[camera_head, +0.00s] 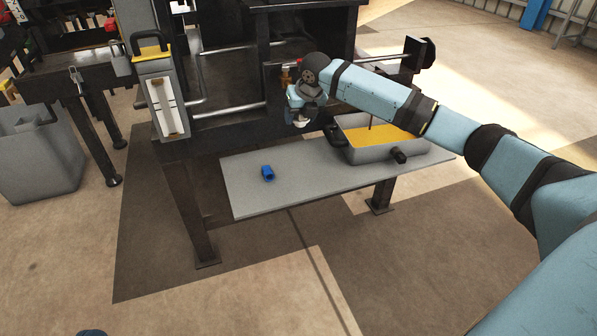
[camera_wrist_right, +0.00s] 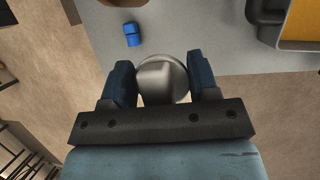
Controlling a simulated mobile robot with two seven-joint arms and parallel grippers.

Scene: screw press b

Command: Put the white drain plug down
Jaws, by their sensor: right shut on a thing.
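The white drain plug (camera_wrist_right: 163,82) is a round, pale piece between the two dark blue fingers of my right gripper (camera_wrist_right: 161,85) in the right wrist view. My right gripper (camera_head: 299,118) is shut on it. In the head view the plug (camera_head: 301,123) shows as a small white bit below the wrist, partly hidden by the gripper. It is held in front of the dark machine, above the grey shelf (camera_head: 245,195).
A blue piece (camera_head: 267,174) lies on the shelf's left part. A grey tray (camera_head: 385,154) with yellow inside and black handles stands on its right part. The shelf between them looks clear. The machine's metal rails (camera_head: 235,110) run behind.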

